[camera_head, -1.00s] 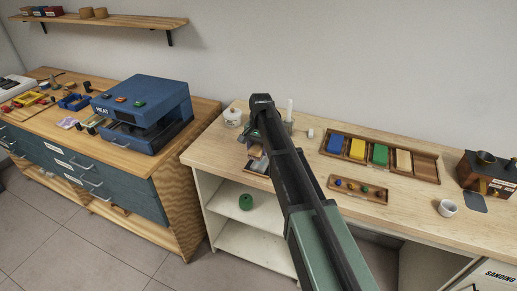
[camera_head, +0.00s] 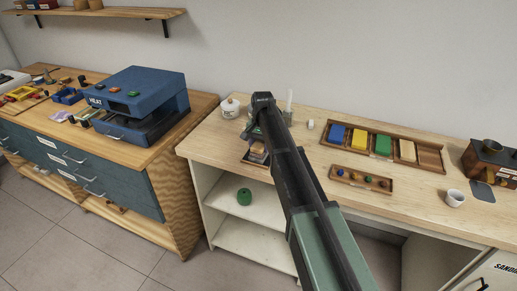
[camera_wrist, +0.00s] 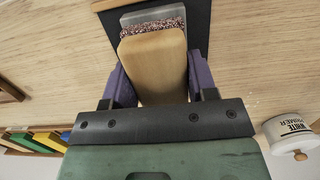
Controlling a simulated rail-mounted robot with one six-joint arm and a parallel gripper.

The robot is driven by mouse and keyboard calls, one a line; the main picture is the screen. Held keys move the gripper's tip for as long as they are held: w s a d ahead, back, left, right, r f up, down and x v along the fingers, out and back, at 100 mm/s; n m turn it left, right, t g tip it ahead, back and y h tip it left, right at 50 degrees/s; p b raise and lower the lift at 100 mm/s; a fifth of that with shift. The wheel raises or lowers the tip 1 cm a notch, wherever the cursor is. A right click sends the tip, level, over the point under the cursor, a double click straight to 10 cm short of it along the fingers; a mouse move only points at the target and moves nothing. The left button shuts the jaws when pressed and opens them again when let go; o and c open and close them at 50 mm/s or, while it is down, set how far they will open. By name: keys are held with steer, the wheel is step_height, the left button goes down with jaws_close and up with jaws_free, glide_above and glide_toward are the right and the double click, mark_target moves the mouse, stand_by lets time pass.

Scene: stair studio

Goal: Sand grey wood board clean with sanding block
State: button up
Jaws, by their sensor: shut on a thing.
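My gripper (camera_wrist: 160,78) is shut on the sanding block (camera_wrist: 154,60), with one purple finger on each side of it. The block has a tan wooden body and a speckled reddish abrasive layer at its far face. Just beyond that layer shows the end of the grey wood board (camera_wrist: 152,12), on a dark mat (camera_wrist: 199,28). The block covers most of the board, and I cannot tell whether they touch. In the head view my arm partly hides this spot, where the pale block (camera_head: 258,150) shows near the bench's front edge.
A white primer pot (camera_wrist: 291,133) stands beside the work spot, also in the head view (camera_head: 230,107). A tray of coloured blocks (camera_head: 409,165) and a small tray of knobs (camera_head: 341,180) lie right of my arm. A white cup (camera_head: 455,198) stands further right.

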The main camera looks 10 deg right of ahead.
mark_target(257, 147)
steer(key=shift+w+d, duration=0.25)
steer(key=shift+w, duration=0.2)
steer(key=shift+s+a, duration=0.4)
steer(key=shift+s, duration=0.25)
steer(key=shift+s+a, duration=0.35)
steer(key=shift+s, duration=0.3)
steer(key=shift+s+a+r+p, duration=0.2)
steer(key=shift+r+p, duration=0.4)
steer(key=shift+p, duration=0.05)
steer(key=shift+s+a+r+p, duration=0.15)
steer(key=shift+s+r+p, duration=0.05)
steer(key=shift+r+p, duration=0.4)
step_height(257, 147, up, 5)
steer(key=p, duration=0.5)
steer(key=shift+r, duration=0.1)
